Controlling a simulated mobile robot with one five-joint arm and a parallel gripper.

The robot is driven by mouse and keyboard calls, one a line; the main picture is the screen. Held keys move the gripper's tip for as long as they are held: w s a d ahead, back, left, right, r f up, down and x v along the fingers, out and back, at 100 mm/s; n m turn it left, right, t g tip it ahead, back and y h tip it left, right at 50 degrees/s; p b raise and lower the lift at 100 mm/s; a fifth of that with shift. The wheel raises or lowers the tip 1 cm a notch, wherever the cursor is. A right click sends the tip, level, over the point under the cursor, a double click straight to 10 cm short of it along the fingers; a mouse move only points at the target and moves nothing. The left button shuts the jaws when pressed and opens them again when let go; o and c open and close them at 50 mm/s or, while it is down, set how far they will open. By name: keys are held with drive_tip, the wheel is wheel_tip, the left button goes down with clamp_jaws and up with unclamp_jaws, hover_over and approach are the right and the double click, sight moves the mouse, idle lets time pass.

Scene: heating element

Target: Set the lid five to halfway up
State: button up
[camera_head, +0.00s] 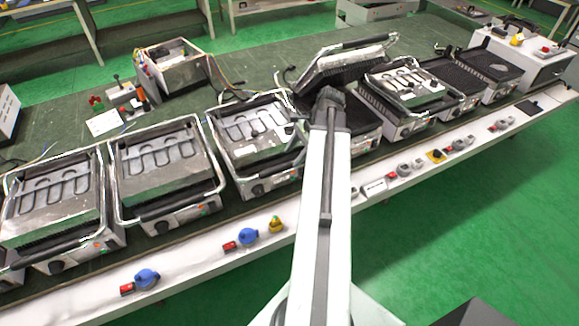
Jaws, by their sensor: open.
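Several contact grills stand in a row along the bench; no number is readable on them. One grill lid (345,62) right of centre is raised and tilted, its ribbed underside facing down and its handle at the top. Its ribbed lower plate (362,122) is partly behind my arm. My arm reaches up from the bottom to this grill. My gripper (328,97) is at the arm's far end, just below the raised lid; it is open. Its fingers are mostly hidden, and I cannot tell whether it touches the lid.
Grills with lids down stand to the left (255,135) and right (405,85) of the raised one. Switches, including a blue knob (247,237), line the white front ledge (200,263). An open metal box (172,65) stands behind. The green floor (500,220) at right is clear.

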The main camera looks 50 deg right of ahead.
sight(288, 164)
drive_tip(key=b+x, duration=0.3)
drive_tip(key=x, duration=0.2)
drive_tip(key=shift+f, duration=0.1)
clamp_jaws()
drive_tip(key=shift+s, duration=0.1)
idle(1.0)
